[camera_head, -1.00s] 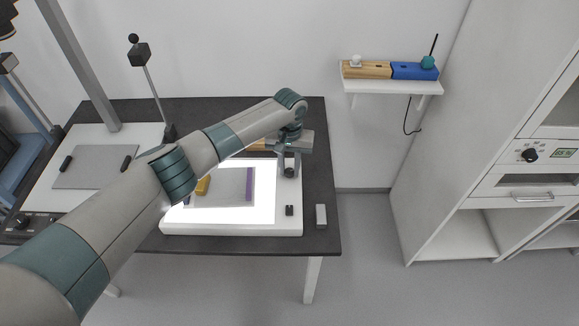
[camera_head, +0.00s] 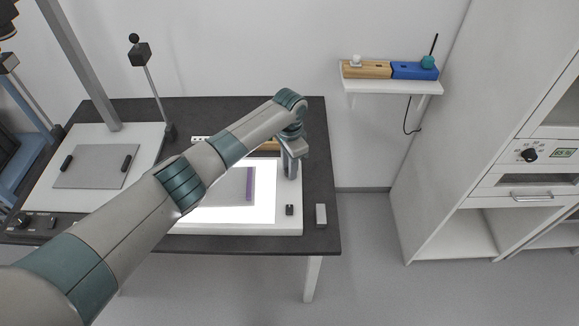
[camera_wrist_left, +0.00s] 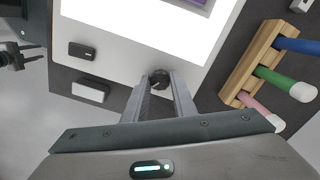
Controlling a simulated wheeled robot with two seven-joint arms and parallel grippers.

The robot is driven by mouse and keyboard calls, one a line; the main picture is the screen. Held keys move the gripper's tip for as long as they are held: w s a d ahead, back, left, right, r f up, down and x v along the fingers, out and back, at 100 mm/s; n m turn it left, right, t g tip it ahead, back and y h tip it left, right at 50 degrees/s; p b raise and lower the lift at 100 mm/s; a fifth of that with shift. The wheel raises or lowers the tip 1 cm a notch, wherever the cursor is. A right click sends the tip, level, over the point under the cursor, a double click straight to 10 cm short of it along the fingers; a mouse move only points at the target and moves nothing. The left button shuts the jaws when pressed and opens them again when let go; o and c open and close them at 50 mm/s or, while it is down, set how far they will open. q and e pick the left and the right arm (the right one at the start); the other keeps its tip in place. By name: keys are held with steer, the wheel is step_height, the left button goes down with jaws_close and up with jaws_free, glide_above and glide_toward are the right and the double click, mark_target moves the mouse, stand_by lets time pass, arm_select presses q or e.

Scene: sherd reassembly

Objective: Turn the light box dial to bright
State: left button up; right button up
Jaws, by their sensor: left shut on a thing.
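The light box (camera_head: 290,214) lies on the dark table with its panel glowing white; it also shows in the left wrist view (camera_wrist_left: 134,66). Its dial (camera_wrist_left: 159,77) is a small dark round knob on the white rim, seen between my left fingertips in the wrist view. My left gripper (camera_wrist_left: 160,84) points down at the rim and is shut on the dial. In the head view my left gripper (camera_head: 291,172) covers the dial. The dial's pointer setting cannot be read. My right gripper is not in view.
A small black switch (camera_head: 290,210) sits on the light box rim, and a grey block (camera_head: 321,215) lies beside the box. A wooden rack (camera_wrist_left: 249,62) with coloured handles stands close to my left gripper. A grey sheet with a purple strip (camera_head: 249,184) lies on the panel.

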arm_select(q)
steer(key=m, duration=0.5)
steer(key=shift+m+b, duration=0.3)
steer(key=m, duration=0.5)
steer(key=shift+r+b, duration=0.1)
steer(key=shift+b, duration=0.3)
steer(key=shift+m, duration=0.3)
steer(key=shift+w, duration=0.1)
steer(key=o, duration=1)
steer(key=shift+o, duration=0.2)
